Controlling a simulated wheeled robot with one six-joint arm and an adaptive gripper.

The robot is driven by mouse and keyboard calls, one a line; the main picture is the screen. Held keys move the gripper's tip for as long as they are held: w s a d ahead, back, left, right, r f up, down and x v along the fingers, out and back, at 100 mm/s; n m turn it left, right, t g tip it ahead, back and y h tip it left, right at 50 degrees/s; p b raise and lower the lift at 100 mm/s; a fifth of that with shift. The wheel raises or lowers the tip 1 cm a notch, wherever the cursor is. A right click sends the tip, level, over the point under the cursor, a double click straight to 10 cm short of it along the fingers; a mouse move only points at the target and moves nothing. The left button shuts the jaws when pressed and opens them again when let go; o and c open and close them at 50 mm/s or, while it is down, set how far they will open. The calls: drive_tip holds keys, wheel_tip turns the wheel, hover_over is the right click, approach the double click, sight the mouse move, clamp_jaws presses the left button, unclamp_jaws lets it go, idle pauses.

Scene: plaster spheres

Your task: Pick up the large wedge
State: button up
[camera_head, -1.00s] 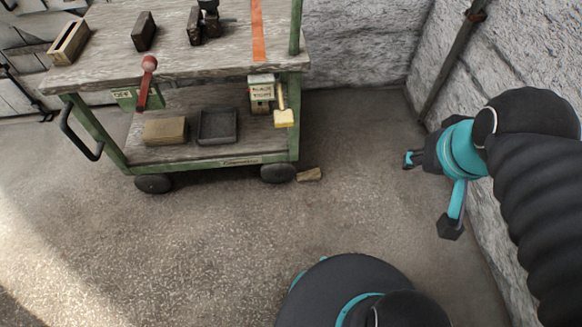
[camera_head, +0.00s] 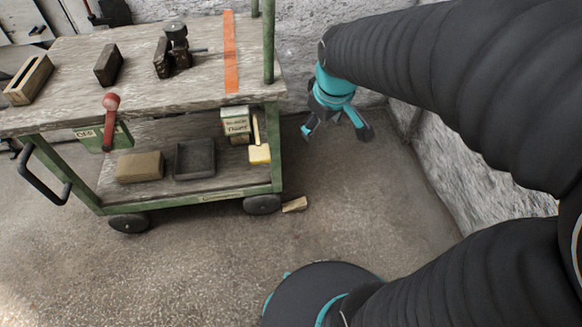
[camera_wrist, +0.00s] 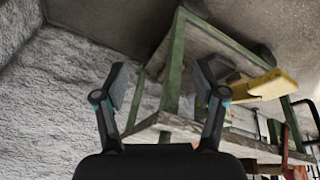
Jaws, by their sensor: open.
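A light wooden wedge-shaped piece (camera_head: 295,204) lies on the floor beside the cart's right front wheel. It is the only wedge I can make out. I cannot make it out in the wrist view. My gripper (camera_head: 337,130) hangs fingers down to the right of the cart, above and well apart from the wooden piece. Its two fingers are spread with nothing between them. The wrist view shows the open fingers (camera_wrist: 160,80) too, with the cart behind them.
The green-framed cart (camera_head: 230,190) has a block, a tray and a yellow-headed tool on or by its lower shelf. A red-knobbed lever (camera_head: 110,115) sticks out in front. Dark blocks and a slotted wooden box stand on top. Rough walls close off the back and right. The floor in front is clear.

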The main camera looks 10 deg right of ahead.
drive_tip(key=w+f+n+g+b, duration=0.15)
drive_tip(key=w+f+n, duration=0.25)
drive_tip(key=w+f, duration=0.65)
drive_tip(key=n+g+b, duration=0.2)
drive_tip(key=n+b, duration=0.3)
drive_tip(key=n, duration=0.3)
hover_over(299, 203)
wheel_tip(299, 203, down, 42)
drive_tip(key=shift+d+r, duration=0.1)
drive_tip(key=shift+f+b, duration=0.5)
drive_tip(key=shift+f, duration=2.8)
drive_tip(key=c, duration=1.2)
